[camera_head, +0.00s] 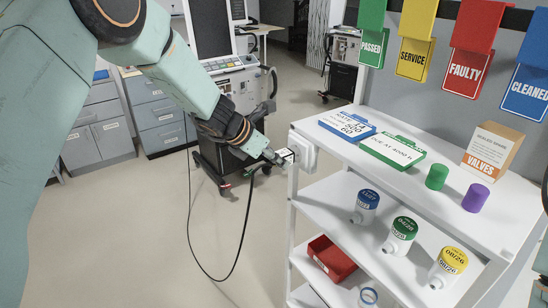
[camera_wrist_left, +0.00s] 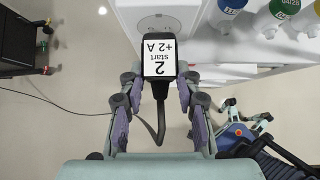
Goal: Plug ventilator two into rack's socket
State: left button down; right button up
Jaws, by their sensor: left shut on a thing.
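My left gripper (camera_head: 279,158) is shut on a black plug (camera_head: 285,155) at the near left corner of the white rack (camera_head: 300,215). The plug's white label (camera_wrist_left: 159,57) reads "2 start +2 A" in the left wrist view. The white socket box (camera_head: 303,150) is right at the plug's front; its face (camera_wrist_left: 160,20) is partly covered by the plug. I cannot tell whether the pins are in. A black cable (camera_head: 246,225) hangs from the plug toward the ventilator cart (camera_head: 228,160). What looks like my right gripper (camera_wrist_left: 246,115) shows at lower right in the wrist view; its jaws are unclear.
The rack top holds blue and green cards (camera_head: 392,150), a valves box (camera_head: 493,152) and green and purple caps (camera_head: 475,197). Labelled bottles (camera_head: 400,237) and a red bin (camera_head: 331,259) stand on lower shelves. Coloured tags hang behind.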

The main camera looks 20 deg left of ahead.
pick_arm(q)
jog(key=shift+w+d, duration=0.45)
jog(key=shift+w, duration=0.05)
dwell(0.9)
jog(key=c, duration=0.9)
grip_release()
jog(key=shift+o, duration=0.2)
jog(key=shift+a, duration=0.1)
jog(key=v, duration=1.1)
jog(key=shift+s+r, duration=0.25)
jog(key=shift+r, duration=0.05)
jog(key=shift+a, duration=0.15)
jog(key=shift+s+a, duration=0.1)
